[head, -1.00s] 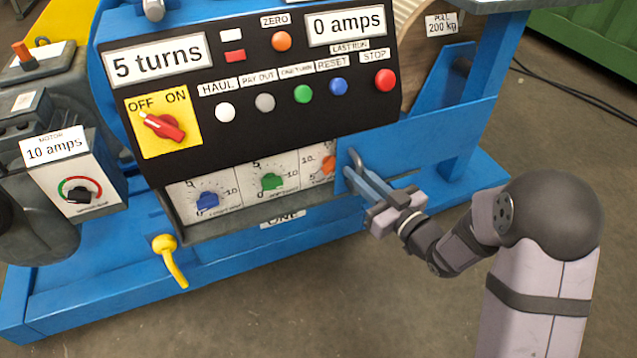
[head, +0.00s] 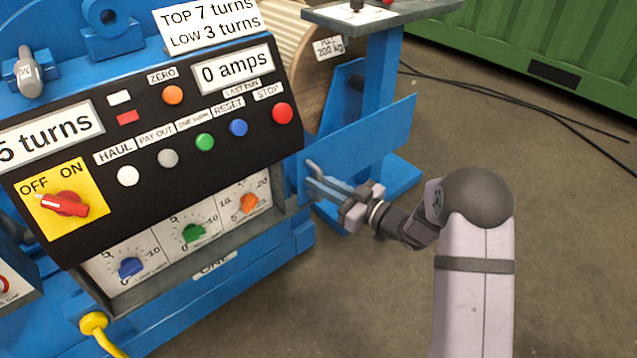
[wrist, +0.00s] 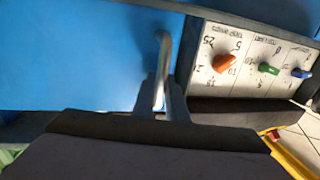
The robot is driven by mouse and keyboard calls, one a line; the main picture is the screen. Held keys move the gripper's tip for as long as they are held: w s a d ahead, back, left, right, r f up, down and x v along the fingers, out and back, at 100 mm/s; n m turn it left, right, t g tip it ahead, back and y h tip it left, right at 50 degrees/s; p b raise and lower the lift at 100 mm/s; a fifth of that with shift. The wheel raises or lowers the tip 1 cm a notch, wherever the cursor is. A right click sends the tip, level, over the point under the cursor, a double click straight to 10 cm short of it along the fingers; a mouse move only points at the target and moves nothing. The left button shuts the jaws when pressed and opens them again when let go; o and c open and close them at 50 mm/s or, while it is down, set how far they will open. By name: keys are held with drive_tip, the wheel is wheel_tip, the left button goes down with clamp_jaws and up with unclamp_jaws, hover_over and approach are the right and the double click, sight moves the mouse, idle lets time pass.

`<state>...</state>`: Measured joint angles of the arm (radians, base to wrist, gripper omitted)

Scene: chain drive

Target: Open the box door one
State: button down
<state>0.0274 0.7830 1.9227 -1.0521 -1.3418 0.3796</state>
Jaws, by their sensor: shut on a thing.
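The box door one is a flat blue panel (head: 375,140) at the right end of the box under the control panel. It stands slid to the right, past the box's end. The box front shows a blue dial (head: 131,267), a green dial (head: 194,233) and an orange dial (head: 249,203), all uncovered, above the ONE label (head: 214,265). My gripper (head: 325,184) is shut on the door's grey bar handle (head: 312,168), near the door's left edge. In the wrist view the handle (wrist: 163,50) stands between the fingers (wrist: 160,95), with the blue door (wrist: 80,55) behind it.
The sloping black control panel (head: 150,200) with buttons and a red OFF/ON switch (head: 62,204) overhangs the box. A yellow cable (head: 95,325) hangs at lower left. The floor at right is clear apart from black cables.

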drive_tip(key=c, duration=1.8)
unclamp_jaws()
drive_tip(key=shift+a, duration=0.1)
drive_tip(key=shift+o, duration=0.2)
drive_tip(key=p+v, duration=0.2)
drive_tip(key=v, duration=0.5)
